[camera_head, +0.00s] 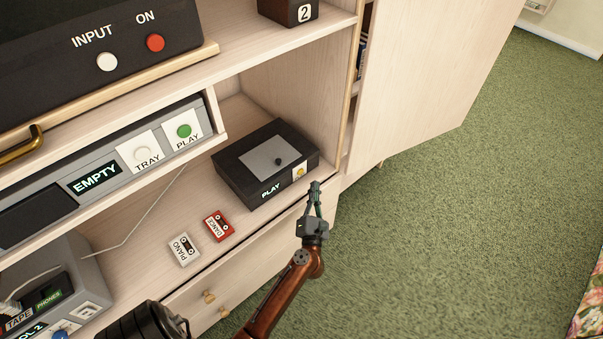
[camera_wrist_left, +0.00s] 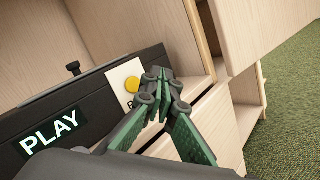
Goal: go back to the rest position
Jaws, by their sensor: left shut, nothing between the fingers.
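My left gripper (camera_head: 314,194) is shut and empty. In the head view it stands just in front of the right front corner of a black player box (camera_head: 231,164) on the shelf. The box has a grey top panel with a dark knob, a lit PLAY display and a yellow button (camera_head: 299,172). In the left wrist view my closed green fingers (camera_wrist_left: 160,88) overlap the edge of the white plate beside the yellow button (camera_wrist_left: 132,85). I cannot tell whether the fingers touch the box. My right gripper is not in view.
A red cassette (camera_head: 218,226) and a white PIANO cassette (camera_head: 184,249) lie on the shelf. A grey tape machine (camera_head: 72,262) stands at lower left. A disc unit (camera_head: 103,171) reads EMPTY. The open cabinet door (camera_head: 430,70) stands at right. Green carpet (camera_head: 450,240) is clear.

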